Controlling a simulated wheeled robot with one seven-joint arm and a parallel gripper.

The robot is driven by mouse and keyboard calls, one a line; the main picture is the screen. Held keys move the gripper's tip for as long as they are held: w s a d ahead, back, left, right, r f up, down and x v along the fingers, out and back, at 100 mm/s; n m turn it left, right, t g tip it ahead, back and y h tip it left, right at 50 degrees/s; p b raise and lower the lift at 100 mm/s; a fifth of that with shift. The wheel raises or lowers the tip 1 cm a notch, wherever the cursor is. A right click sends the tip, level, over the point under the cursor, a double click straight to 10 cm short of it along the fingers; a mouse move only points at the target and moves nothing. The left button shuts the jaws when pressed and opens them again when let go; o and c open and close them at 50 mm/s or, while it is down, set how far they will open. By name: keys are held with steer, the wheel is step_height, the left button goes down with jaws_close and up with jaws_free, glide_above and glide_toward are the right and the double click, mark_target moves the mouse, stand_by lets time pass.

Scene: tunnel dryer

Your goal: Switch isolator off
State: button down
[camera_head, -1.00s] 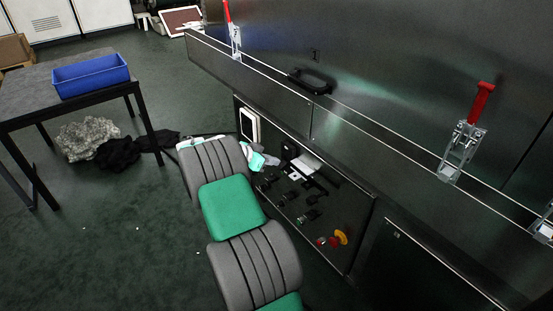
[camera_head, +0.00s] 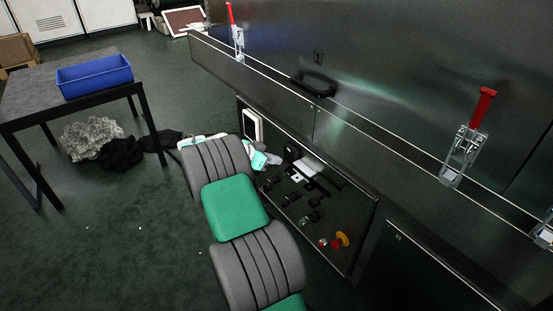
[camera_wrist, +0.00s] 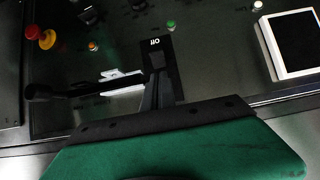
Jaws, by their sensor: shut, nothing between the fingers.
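A dark control panel (camera_head: 335,235) is set low in the machine front. In the wrist view a long black lever (camera_wrist: 75,89) with a round end lies across it, pointing left, with a white plate (camera_wrist: 121,83) behind. I take this lever to be the isolator handle; its inner end is hidden by my fingers. A black plate with white marks (camera_wrist: 154,43) is just beyond the fingertips. My gripper (camera_wrist: 160,68) is shut and empty, in front of the panel beside the lever's inner end. I cannot tell whether it touches. In the head view my arm hides part of it.
A red and yellow stop button (camera_head: 341,240) and several small buttons share the panel. A white-framed box (camera_head: 252,126) is at its left. Clamps with red handles (camera_head: 481,107) stand on the ledge above.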

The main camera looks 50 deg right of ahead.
steer(key=w+a+f+b, duration=0.1)
steer(key=w+a+f, duration=0.1)
steer(key=a, duration=0.6)
steer(key=shift+a+f, duration=0.25)
